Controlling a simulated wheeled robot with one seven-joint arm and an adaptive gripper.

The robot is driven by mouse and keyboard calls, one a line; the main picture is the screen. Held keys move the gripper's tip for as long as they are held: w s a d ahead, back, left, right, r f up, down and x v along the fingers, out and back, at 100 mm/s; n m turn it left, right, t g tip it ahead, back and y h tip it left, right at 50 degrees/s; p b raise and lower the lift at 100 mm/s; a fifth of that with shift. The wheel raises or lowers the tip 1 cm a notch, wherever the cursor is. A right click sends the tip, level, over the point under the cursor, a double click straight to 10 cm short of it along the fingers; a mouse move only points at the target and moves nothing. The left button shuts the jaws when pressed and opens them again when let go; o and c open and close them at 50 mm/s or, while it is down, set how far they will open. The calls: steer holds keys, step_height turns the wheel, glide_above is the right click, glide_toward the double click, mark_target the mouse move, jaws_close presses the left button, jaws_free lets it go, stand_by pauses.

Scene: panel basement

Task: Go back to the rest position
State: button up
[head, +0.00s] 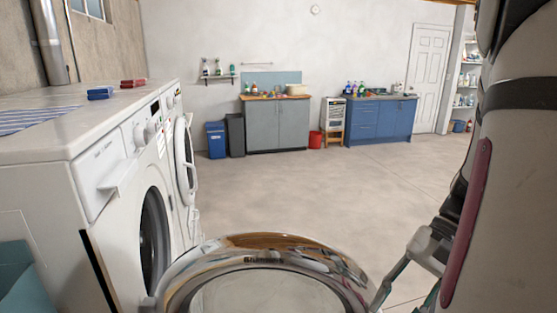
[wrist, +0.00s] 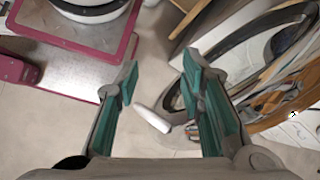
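My gripper (wrist: 159,70) is open and empty in the wrist view, its two teal-padded fingers apart. Bare floor and a white handle-like piece show beyond and between them. In the head view part of my gripper (head: 402,270) shows at the lower right, close to the right side of an open round washer door (head: 265,240). I cannot tell whether it touches the door. The white washing machine (head: 95,185) stands at the left with its dark drum opening showing. The chrome door rim (wrist: 275,100) also shows at the right of the wrist view.
A second white machine with its door (head: 185,160) ajar stands beyond the first. Blue and red stacks (head: 100,93) lie on top. The concrete floor (head: 300,195) is clear towards the grey cabinet (head: 278,125), blue cabinet (head: 380,118) and bins (head: 216,140) at the back.

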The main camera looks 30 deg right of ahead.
steer(key=w+a+r+n+t+h, duration=0.2)
steer(key=w+a+r+n+h, duration=0.1)
steer(key=a+n, duration=0.4)
steer(key=w+a+r+n+t+h, duration=0.2)
steer(key=a+r+n+h, duration=0.3)
steer(key=a, duration=0.4)
step_height(320, 180, up, 2)
steer(key=shift+w+a+r+n, duration=0.1)
steer(key=shift+w+a+n, duration=0.15)
steer(key=shift+w+n, duration=0.45)
steer(key=shift+s, duration=0.2)
stand_by(0.5)
